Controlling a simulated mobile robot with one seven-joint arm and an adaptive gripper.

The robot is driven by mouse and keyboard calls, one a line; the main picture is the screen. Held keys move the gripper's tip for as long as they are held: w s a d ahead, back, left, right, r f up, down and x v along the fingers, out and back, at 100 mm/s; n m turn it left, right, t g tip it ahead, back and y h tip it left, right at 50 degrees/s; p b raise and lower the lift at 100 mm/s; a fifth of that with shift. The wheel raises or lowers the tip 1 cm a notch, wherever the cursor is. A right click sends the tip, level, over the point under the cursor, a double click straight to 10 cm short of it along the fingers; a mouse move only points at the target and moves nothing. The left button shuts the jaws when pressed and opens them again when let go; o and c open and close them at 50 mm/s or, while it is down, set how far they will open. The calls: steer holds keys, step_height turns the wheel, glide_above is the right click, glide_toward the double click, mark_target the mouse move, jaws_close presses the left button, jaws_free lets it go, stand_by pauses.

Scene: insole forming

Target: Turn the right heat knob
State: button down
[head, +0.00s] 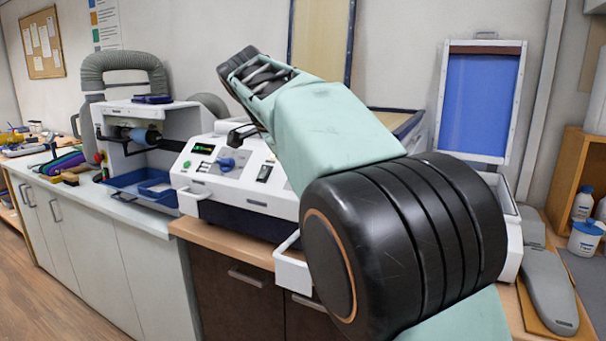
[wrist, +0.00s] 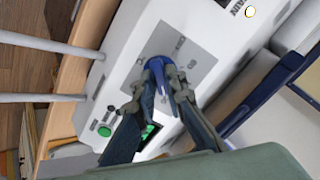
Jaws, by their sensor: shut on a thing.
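In the wrist view the blue heat knob (wrist: 159,61) sits on a grey dial plate on the white machine panel. My gripper (wrist: 163,82) is shut on this knob, with its dark fingers on either side of it. The fingers cover part of the knob, so its exact angle is hard to read. In the head view my arm hides the gripper and the right part of the machine. Another blue knob (head: 228,163) shows on the left panel there, with nothing touching it.
A lit green display (head: 203,148) is on the left panel of the white machine. A green button (wrist: 104,131) lies near my fingers in the wrist view. White handles (head: 292,269) stick out at the machine's front. A blue tray (head: 128,186) stands further left.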

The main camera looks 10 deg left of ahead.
steer(key=shift+r+m, duration=0.1)
steer(key=shift+m, duration=0.2)
steer(key=c, duration=2)
jaws_free()
steer(key=v, duration=1.2)
steer(key=shift+s, duration=0.1)
